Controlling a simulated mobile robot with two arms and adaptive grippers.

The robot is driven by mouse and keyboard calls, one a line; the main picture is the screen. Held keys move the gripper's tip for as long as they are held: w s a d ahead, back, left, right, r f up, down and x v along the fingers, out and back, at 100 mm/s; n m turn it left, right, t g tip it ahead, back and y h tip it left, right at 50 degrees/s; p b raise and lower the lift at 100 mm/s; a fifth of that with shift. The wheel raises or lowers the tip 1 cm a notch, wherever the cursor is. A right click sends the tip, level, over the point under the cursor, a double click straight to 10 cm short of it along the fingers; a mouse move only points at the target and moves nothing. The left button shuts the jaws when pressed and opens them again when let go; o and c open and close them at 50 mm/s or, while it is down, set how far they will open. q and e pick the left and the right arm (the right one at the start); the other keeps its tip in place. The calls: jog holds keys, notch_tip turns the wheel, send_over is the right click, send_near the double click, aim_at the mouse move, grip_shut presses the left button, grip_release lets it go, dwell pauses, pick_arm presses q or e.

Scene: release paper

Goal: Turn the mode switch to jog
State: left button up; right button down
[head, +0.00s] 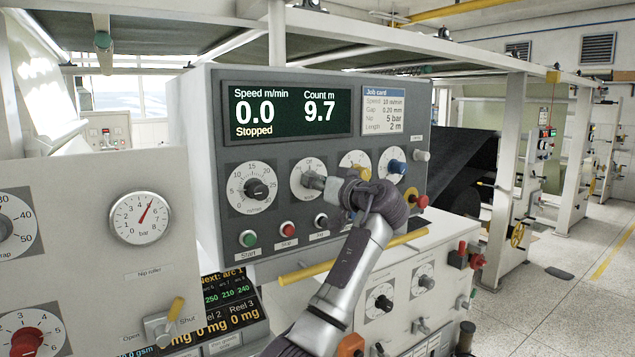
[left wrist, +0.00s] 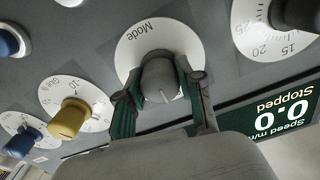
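The mode switch (head: 312,180) is a grey knob on a white round dial, on the grey control panel (head: 205,130). In the left wrist view the mode switch (left wrist: 160,76) shows upside down, with "Mode" printed on its dial (left wrist: 133,42). My left gripper (head: 331,187) is at the knob. In the left wrist view its two green-padded fingers (left wrist: 158,92) stand on either side of the knob and appear to touch it. The knob's pointer position and most dial labels are hidden or too small to read. My right gripper is not in view.
The display (head: 285,112) reads 0.0 m/min, 9.7 m, Stopped. A black speed knob (head: 257,189) is left of the mode switch; a yellow knob (left wrist: 68,120) and a blue knob (head: 397,167) are right. Push buttons (head: 288,229) and a yellow bar (head: 300,273) are below.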

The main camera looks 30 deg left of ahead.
pick_arm(q)
jog(key=c, duration=0.5)
jog(key=shift+f+n+b, duration=0.15)
jog(key=shift+n+b, duration=0.15)
jog(key=shift+b, duration=0.4)
jog(key=shift+c, duration=0.2)
jog(key=n+b, duration=0.2)
jog(key=b, duration=0.1)
jog(key=shift+n+b, duration=1.35)
jog(key=shift+n, duration=0.25)
jog(key=shift+s+r+n+b, duration=0.15)
jog(key=shift+n+b, duration=0.55)
jog(key=shift+n, duration=0.9)
jog(key=o, duration=1.2)
